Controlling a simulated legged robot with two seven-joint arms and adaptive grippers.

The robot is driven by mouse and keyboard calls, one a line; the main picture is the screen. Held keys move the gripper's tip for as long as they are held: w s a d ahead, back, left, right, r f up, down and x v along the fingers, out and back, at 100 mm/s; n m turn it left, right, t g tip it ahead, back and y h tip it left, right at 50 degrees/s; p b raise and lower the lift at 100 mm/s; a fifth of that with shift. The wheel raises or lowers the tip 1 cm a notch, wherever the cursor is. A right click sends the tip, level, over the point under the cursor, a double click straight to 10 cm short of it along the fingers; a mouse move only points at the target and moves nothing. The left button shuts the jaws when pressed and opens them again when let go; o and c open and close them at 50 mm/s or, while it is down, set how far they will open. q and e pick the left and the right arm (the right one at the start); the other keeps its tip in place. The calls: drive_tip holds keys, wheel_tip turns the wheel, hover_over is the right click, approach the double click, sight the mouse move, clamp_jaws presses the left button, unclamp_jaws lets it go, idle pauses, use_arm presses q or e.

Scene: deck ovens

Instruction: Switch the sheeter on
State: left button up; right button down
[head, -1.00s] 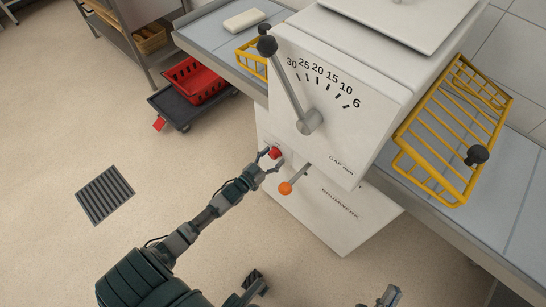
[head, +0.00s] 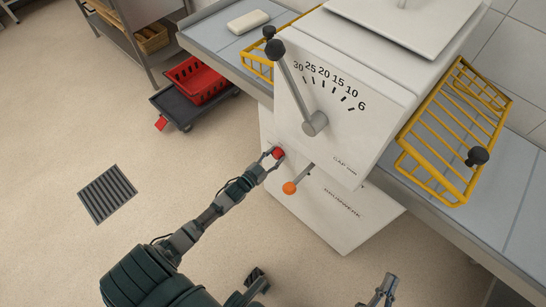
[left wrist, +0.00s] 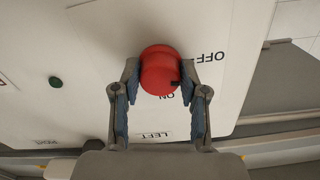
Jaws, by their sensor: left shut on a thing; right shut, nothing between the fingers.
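The sheeter (head: 335,110) is a white machine with a thickness scale and a long lever on its front. Its red knob (head: 278,153) sits low on the front panel. My left gripper (head: 272,158) is shut on this knob. In the left wrist view the red knob (left wrist: 160,72) is between the two fingers, with a small dark mark on its lower right edge. The OFF label (left wrist: 210,57) lies to its right, and the ON label, just below it, is partly covered. My right gripper (head: 388,280) is shut and empty at the bottom right of the head view, away from the sheeter.
An orange-tipped lever (head: 289,188) sticks out just right of and below my left gripper. A green button (left wrist: 55,82) is on the panel in the left wrist view. Yellow guards (head: 455,130) flank the sheeter.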

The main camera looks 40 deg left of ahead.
use_arm(q)
drive_tip(key=m+p, duration=0.1)
drive_tip(key=m, duration=0.2)
drive_tip(key=shift+r+m, duration=0.15)
drive_tip(key=shift+m, duration=1.15)
drive_tip(key=m, duration=0.2)
drive_tip(key=shift+m+p, duration=0.35)
drive_tip(key=shift+m, duration=0.05)
drive_tip(key=m, duration=0.2)
drive_tip(key=shift+f+m, duration=0.2)
drive_tip(key=shift+m, duration=0.9)
drive_tip(key=shift+s+f+m+b, duration=0.1)
drive_tip(key=shift+m+b, duration=0.25)
drive_tip(key=shift+m, duration=1.05)
use_arm(e)
drive_tip(key=shift+w+a+f+g, duration=0.1)
drive_tip(key=shift+w+f+g, duration=0.2)
drive_tip(key=shift+f+g, duration=0.4)
drive_tip(key=shift+w+f+g, duration=0.3)
drive_tip(key=shift+f+g, duration=0.3)
drive_tip(key=shift+f, duration=0.2)
use_arm(q)
drive_tip(key=shift+d, duration=0.1)
drive_tip(key=shift+f, duration=0.1)
